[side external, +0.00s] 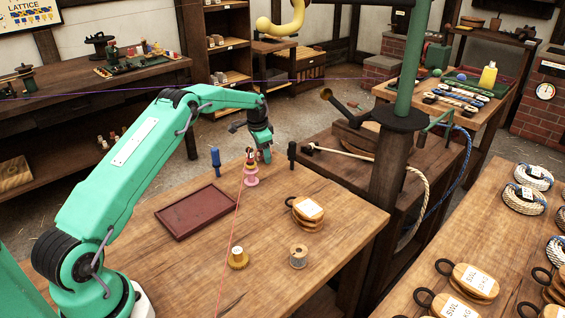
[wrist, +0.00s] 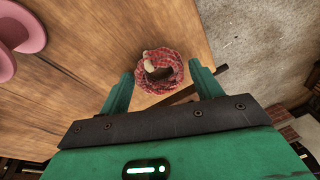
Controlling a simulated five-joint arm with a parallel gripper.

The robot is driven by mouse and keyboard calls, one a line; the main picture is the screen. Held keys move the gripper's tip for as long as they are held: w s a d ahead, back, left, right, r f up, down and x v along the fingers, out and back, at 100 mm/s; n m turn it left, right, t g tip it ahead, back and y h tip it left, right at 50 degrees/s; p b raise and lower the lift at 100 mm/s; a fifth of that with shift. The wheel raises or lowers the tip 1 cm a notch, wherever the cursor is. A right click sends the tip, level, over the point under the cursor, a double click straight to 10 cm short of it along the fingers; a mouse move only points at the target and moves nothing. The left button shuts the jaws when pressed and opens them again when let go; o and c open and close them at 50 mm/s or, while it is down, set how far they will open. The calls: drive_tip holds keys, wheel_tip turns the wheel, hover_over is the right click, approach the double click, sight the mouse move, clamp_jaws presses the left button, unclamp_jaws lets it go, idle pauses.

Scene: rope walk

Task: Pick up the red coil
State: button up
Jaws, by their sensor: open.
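The red coil (wrist: 148,87) shows in the wrist view as a small ring of red, patterned cord with a pale piece and a dark gap in its middle. It lies on the wooden table near its edge. My gripper (wrist: 161,69) is open, with one green finger on each side of the coil in that view; I cannot tell how high the fingers are above it. In the side view my gripper (side external: 260,155) points down at the far edge of the table, beside a small red thing (side external: 250,157) that appears to be the coil, behind a pink spool (side external: 251,180).
The pink spool's rims also show in the wrist view (wrist: 22,25). A dark red tray (side external: 200,208), a blue peg (side external: 216,162), a wooden block (side external: 308,210) and two small spools (side external: 298,257) stand on the table. The table's middle is mostly clear.

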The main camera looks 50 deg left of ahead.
drive_tip(key=c, duration=0.8)
drive_tip(key=shift+o, duration=0.2)
drive_tip(key=shift+r, duration=0.15)
drive_tip(key=w+v, duration=0.1)
drive_tip(key=v, duration=0.8)
drive_tip(key=shift+w+a+r, duration=0.3)
drive_tip(key=shift+w+r, duration=0.05)
drive_tip(key=shift+r, duration=0.15)
